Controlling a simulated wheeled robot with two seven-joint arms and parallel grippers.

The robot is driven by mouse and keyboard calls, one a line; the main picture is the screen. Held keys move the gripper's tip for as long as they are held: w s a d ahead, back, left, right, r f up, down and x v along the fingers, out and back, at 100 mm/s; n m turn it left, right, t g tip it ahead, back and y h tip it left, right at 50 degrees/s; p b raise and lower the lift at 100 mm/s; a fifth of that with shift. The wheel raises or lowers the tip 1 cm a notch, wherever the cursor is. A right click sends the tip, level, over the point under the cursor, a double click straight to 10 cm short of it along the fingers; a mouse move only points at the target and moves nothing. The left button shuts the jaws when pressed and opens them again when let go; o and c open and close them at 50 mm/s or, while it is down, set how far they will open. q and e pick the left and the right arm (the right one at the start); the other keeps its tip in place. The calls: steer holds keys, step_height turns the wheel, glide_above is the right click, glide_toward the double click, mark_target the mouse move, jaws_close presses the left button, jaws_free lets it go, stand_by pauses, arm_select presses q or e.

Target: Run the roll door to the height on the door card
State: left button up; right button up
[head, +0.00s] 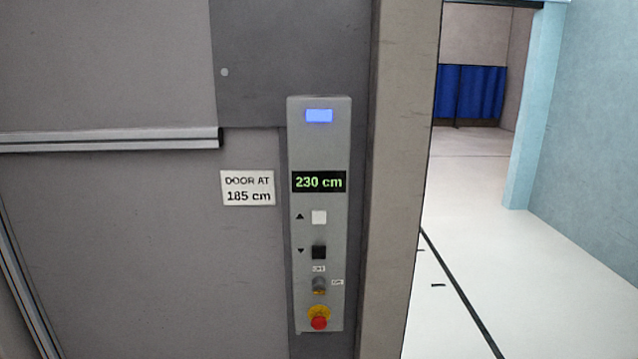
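A grey control box (319,260) is mounted on the wall in the middle of the head view. Its display (319,182) reads 230 cm in green. A blue lamp (319,116) is lit at the top. Below the display are a white button (319,217) beside an up arrow and a black button (319,252) beside a down arrow. A small knob (319,286) with tiny labels sits below them, above a red button on a yellow base (319,318). The door card (248,188), left of the box, reads DOOR AT 185 cm. Neither gripper is in view.
A horizontal rail (110,140) crosses the wall at the left. A beige post (400,180) stands right of the box. Beyond it is an open passage with a pale floor (480,240), a blue curtain (470,92) at the back and a light blue wall on the right.

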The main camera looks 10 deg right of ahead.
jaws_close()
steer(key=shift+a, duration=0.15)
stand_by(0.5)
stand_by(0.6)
